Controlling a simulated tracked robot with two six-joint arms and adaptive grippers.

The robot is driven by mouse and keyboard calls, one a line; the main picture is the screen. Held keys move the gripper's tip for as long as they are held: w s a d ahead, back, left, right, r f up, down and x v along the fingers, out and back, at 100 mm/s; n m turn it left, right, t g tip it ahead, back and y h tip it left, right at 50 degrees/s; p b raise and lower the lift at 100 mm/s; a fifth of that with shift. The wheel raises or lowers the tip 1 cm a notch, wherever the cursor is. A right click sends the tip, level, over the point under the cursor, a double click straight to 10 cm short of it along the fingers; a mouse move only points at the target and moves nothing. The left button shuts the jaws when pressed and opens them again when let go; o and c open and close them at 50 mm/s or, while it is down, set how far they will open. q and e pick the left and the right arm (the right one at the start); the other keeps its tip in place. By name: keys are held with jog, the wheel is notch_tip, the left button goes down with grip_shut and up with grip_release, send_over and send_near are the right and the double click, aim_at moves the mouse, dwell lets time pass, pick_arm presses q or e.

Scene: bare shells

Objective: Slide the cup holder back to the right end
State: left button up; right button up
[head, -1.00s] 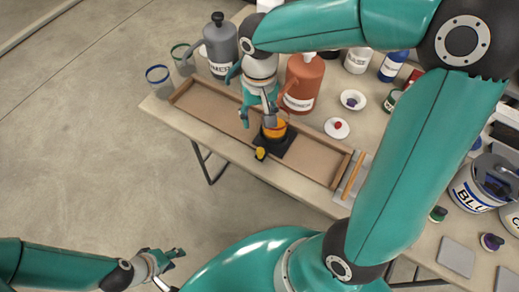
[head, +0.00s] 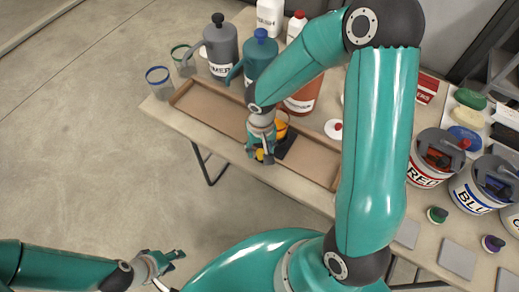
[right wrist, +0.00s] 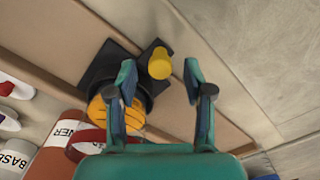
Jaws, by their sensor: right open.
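The black cup holder (head: 285,146) sits in a long brown wooden tray (head: 213,106), right of its middle, with free tray floor on both sides. An orange cup (head: 281,126) stands in it, partly hidden by my right arm. A yellow knob (head: 260,154) sticks out at the holder's front side. My right gripper (head: 263,150) is over the tray's front edge at the knob. In the right wrist view the open fingers (right wrist: 160,80) lie either side of the yellow knob (right wrist: 160,63), apart from it. My left gripper (head: 170,268) is open and empty, low over the floor, away from the table.
Behind the tray stand a grey jug (head: 220,48), a teal jug (head: 262,55) and a red-brown bottle (head: 303,98). Two glasses (head: 158,78) stand at the left end. Labelled paint buckets (head: 430,160) stand at right. My right arm hides part of the table.

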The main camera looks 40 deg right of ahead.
jog(key=shift+f, duration=0.55)
grip_shut()
jog(key=shift+a, duration=0.2)
jog(key=shift+d, duration=0.1)
